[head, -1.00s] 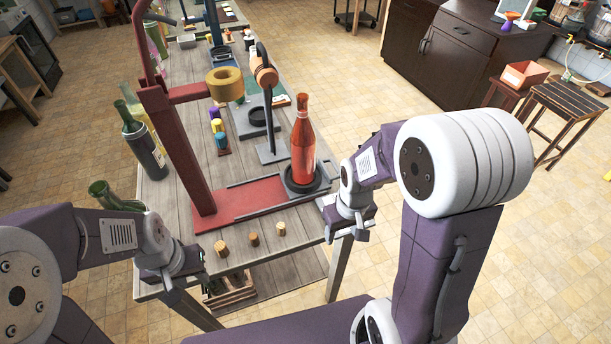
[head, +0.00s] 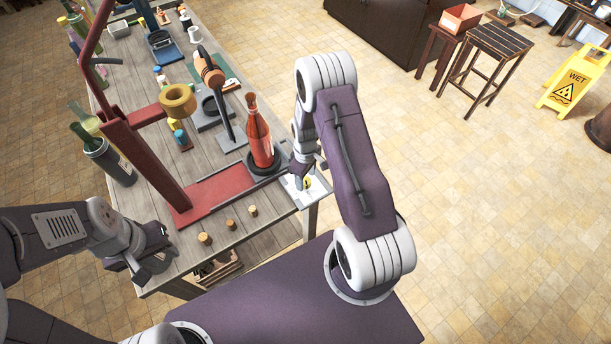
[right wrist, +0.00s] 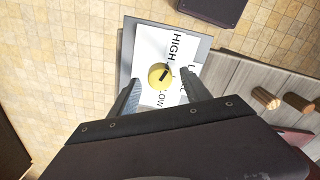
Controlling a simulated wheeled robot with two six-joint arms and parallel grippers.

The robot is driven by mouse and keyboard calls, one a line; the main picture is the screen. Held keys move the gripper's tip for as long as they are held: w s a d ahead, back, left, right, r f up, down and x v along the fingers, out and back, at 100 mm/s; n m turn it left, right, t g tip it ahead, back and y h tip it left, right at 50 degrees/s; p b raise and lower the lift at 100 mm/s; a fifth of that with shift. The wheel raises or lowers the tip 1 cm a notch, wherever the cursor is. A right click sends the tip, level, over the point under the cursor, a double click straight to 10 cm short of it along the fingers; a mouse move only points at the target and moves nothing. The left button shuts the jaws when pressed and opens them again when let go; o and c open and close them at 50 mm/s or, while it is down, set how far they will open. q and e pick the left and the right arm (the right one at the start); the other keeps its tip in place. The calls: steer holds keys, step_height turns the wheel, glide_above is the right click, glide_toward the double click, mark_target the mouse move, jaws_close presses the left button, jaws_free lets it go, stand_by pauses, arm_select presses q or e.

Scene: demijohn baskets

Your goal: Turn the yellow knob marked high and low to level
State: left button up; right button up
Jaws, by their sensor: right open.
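The yellow knob (right wrist: 161,75) sits on a white plate (right wrist: 148,48) at the table's front right corner. Its black mark slants toward the upper right in the right wrist view. HIGH and LOW are legible on the plate; another word beginning with L is partly hidden by a finger. The knob (head: 307,183) also shows in the head view, small and partly covered. My right gripper (right wrist: 162,82) is open, its fingers on either side of the knob; contact cannot be told. My left gripper (head: 150,264) is near the table's front left edge, its jaws unclear.
A red bottle (head: 259,135) stands on a dark round base beside the plate. Several corks (head: 231,224) stand along the table's front. A yellow wet-floor sign (head: 566,88) stands on the floor at the right.

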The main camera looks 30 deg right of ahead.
steer(key=shift+f, duration=0.35)
jaws_close()
steer(key=m+b, duration=0.1)
steer(key=m, duration=0.5)
steer(key=shift+w+m+b, duration=0.1)
steer(key=shift+m+b, duration=0.2)
steer(key=m, duration=0.3)
steer(key=shift+m+b, duration=0.3)
steer(key=shift+r+m, duration=0.1)
steer(key=shift+m, duration=1.6)
